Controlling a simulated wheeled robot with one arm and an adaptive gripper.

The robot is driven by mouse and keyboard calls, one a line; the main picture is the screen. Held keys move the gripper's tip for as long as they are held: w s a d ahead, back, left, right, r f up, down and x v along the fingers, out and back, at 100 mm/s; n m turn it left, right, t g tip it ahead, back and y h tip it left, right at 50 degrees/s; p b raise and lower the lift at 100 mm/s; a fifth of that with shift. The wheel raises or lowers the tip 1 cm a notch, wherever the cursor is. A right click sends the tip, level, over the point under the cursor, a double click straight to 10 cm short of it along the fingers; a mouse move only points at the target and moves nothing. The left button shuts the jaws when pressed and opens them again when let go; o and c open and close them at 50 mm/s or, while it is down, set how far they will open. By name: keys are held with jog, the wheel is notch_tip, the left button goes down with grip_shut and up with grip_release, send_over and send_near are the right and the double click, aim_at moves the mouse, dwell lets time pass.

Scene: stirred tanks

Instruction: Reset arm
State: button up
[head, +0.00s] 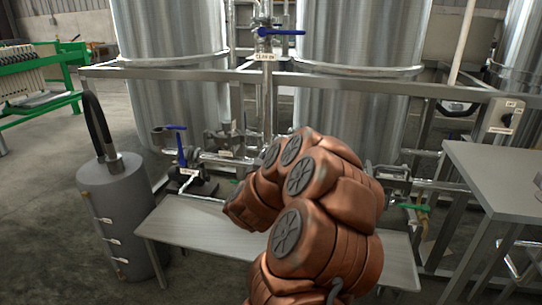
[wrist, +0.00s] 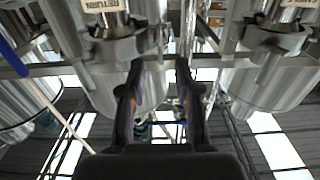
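My copper-coloured arm is folded in front of the tanks in the head view, and its bulk hides the gripper there. In the wrist view my gripper (wrist: 160,75) has its two dark fingers apart, with nothing between them. Behind the fingers, the wrist view shows tank bottoms and pipework, seen upside down.
Two steel tanks (head: 172,75) stand behind a metal frame rail (head: 210,75). A blue-handled valve (head: 282,32) sits between them. A low bench (head: 190,229) lies below my arm. A grey cylinder (head: 117,215) stands left, a grey table (head: 500,175) right. Floor shows at the left.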

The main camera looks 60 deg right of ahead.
jog(key=shift+s+a, duration=0.1)
jog(key=shift+a, duration=0.2)
dwell(0.4)
